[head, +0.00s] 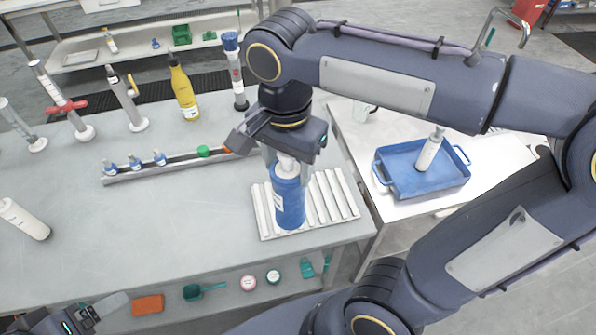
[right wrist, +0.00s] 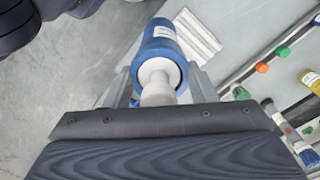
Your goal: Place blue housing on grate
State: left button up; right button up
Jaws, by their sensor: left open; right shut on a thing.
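The blue housing (head: 288,200) is a blue cylinder with a white top and a white label. It stands upright at the white slatted grate (head: 333,196), over its left-middle slats. I cannot tell whether its base touches the slats. My right gripper (head: 287,162) comes from above and is shut on the housing near its top. In the right wrist view the blue housing (right wrist: 160,45) sits between the fingers, with part of the grate (right wrist: 197,35) behind it. My left gripper (head: 98,312) is open and empty at the bottom left, away from the housing.
A dark rail (head: 170,165) with small blue and green pieces lies left of the grate. A yellow bottle (head: 184,88) and several upright tools stand behind. A white cylinder (head: 24,219) is at far left. A blue tray (head: 422,180) sits on the right table. The front-left tabletop is clear.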

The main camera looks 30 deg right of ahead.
jog(key=w+d+f+p, duration=0.2)
jog(key=w+d+f, duration=0.6)
jog(key=f, duration=0.4)
jog(key=shift+w+d+f, duration=0.3)
jog(key=shift+w+d, duration=0.1)
jog(key=shift+w, duration=0.45)
jog(key=shift+f, duration=0.1)
jog(key=o, duration=1)
jog(key=shift+f, duration=0.15)
jog(key=o, duration=0.4)
jog(key=shift+o, duration=0.2)
